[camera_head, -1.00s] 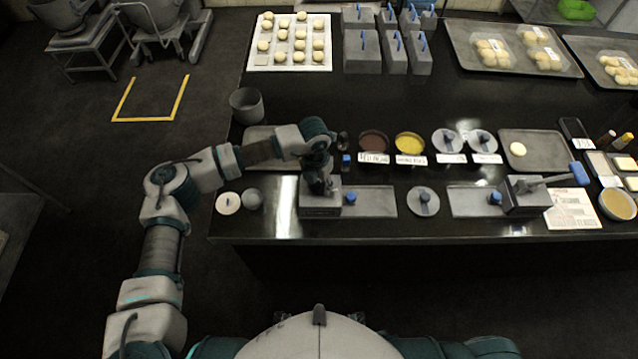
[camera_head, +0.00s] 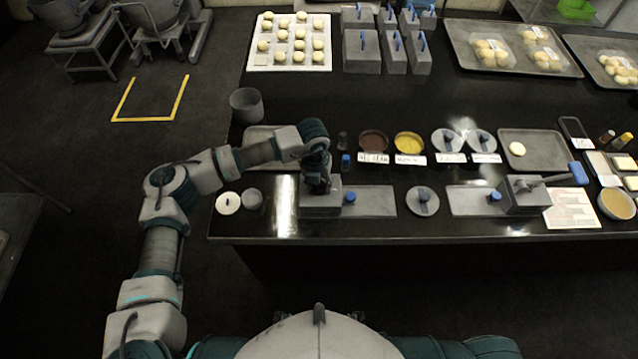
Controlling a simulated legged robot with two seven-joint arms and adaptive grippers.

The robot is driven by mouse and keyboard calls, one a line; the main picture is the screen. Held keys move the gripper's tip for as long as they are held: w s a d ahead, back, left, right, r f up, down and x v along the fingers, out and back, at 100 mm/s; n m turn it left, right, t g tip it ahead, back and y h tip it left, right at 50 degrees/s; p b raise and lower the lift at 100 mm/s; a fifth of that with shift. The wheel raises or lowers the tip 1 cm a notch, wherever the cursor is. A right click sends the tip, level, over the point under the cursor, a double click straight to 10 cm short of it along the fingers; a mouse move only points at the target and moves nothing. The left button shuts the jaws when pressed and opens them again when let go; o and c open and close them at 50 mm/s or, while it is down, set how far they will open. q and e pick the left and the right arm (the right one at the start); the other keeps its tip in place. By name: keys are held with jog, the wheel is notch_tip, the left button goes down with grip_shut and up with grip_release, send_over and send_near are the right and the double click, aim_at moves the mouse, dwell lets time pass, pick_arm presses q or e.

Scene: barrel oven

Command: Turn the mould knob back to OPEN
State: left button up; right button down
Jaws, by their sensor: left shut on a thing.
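A grey mould block (camera_head: 320,207) stands at the left end of a flat grey plate (camera_head: 375,203), near the counter's front edge. My left gripper (camera_head: 319,187) points down onto the top of this block. It is shut on what seems to be the mould knob, which the fingers and wrist hide, so its turn and any OPEN mark cannot be read. A small blue knob (camera_head: 350,198) shows just right of the block, apart from the gripper. My right gripper is not in view.
A similar block (camera_head: 524,197) with a blue-ended lever (camera_head: 578,174) stands to the right. A round grey lid (camera_head: 423,202) lies between the two plates. Bowls of dark and yellow filling (camera_head: 409,143) stand behind. A grey cup (camera_head: 246,105) is at the back left.

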pick_arm(q)
jog(key=shift+w+r, duration=0.2)
jog(key=o, duration=1.1)
jog(key=shift+c, duration=0.2)
jog(key=shift+o, duration=0.4)
jog(key=shift+f, duration=0.15)
notch_tip(320, 180, up, 12)
jog(key=shift+a, duration=0.35)
jog(key=shift+f, duration=0.15)
